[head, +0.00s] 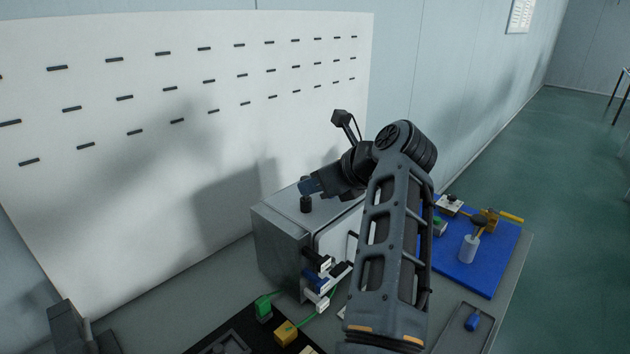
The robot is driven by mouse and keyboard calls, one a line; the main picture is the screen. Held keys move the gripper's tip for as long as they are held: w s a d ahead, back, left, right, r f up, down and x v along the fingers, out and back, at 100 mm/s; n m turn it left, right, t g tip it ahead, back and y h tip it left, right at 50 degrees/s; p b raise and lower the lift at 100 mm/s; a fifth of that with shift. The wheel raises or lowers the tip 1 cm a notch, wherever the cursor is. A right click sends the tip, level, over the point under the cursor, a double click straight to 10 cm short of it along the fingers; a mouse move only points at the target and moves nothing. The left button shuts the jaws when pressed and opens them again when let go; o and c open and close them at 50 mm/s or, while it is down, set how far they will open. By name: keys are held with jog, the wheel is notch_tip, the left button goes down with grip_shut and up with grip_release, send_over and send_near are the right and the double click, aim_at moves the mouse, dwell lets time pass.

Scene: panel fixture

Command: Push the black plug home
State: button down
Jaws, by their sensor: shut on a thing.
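A black plug (318,260) with a pale label sticks out of the near side of the grey metal box (278,245). It is above a blue plug (315,279) and a white plug (319,300). How deep the black plug sits cannot be told. My gripper (308,188) is over the box top, at the upper end of a dark upright cylindrical piece (306,205). It appears shut on that piece. The fingertips are small and partly hidden, so the exact grip is unclear. My arm hides the right part of the box.
A white slotted panel (190,60) rises behind the box. In front lie a green block (263,307), a yellow block (286,332) and a green cable. A blue mat (485,272) with tools and a bottle is at right, beyond a tray (455,335) holding a blue piece.

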jog(key=shift+f, duration=0.65)
jog(key=c, duration=0.9)
grip_release()
